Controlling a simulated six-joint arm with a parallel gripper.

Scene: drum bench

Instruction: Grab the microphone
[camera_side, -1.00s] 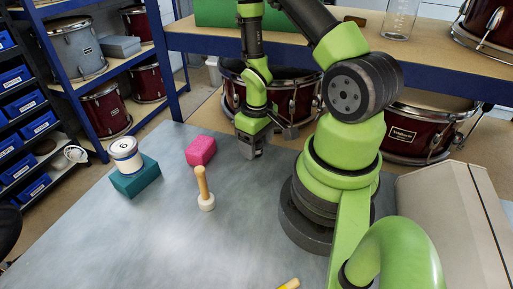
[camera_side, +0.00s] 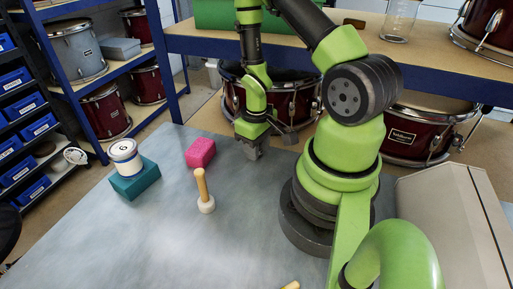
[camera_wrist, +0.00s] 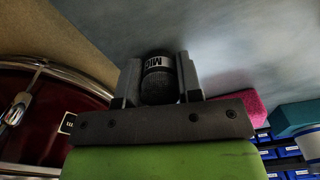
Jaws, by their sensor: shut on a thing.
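The microphone cannot be made out there, hidden by the gripper. Whether it touches the bench is unclear.
A pink block (camera_side: 201,152) lies left of my gripper. A wooden-handled mallet (camera_side: 203,190) stands head down in front. A white tin (camera_side: 124,156) rests on a teal block (camera_side: 136,181) further left. A drum (camera_side: 285,92) is behind. The front left bench (camera_side: 130,240) is clear.

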